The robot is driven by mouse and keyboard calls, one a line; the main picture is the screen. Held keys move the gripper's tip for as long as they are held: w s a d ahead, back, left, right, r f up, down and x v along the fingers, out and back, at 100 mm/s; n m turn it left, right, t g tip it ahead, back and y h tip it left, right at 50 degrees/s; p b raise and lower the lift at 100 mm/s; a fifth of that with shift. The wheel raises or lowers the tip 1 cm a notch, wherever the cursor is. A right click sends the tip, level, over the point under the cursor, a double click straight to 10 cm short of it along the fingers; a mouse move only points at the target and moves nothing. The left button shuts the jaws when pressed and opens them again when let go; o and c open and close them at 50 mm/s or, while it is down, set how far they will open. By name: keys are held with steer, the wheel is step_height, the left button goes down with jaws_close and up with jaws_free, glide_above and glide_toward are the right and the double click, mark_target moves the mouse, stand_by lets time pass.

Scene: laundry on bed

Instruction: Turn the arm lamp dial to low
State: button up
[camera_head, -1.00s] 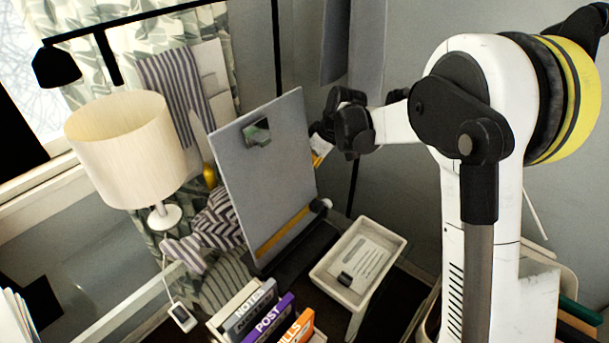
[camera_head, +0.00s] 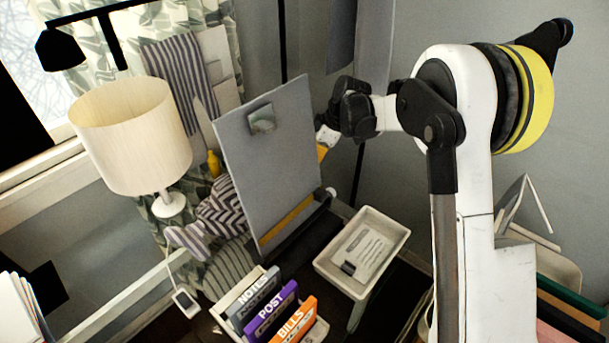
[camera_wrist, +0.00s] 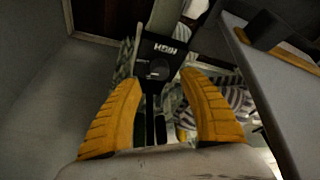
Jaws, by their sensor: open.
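In the wrist view a dark control box (camera_wrist: 172,52) carries an upside-down label that seems to read HIGH. A round dark dial (camera_wrist: 155,70) sits beside the label; its setting is too dim to tell. My gripper (camera_wrist: 160,77) is open, with yellow ribbed fingers on either side of the dial and nothing between them. The fingers look apart from the dial. In the head view the black arm lamp (camera_head: 58,50) hangs at the upper left.
A grey upright board (camera_head: 262,165) stands close to my gripper; its edge also shows at the right in the wrist view (camera_wrist: 262,90). A white tray (camera_head: 325,262), a file rack with labelled folders (camera_head: 275,310) and a cream table lamp (camera_head: 130,140) stand nearby.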

steer(key=b+x, duration=0.1)
steer(key=x, duration=0.3)
steer(key=shift+a+f, duration=0.1)
steer(key=shift+f, duration=0.15)
jaws_close()
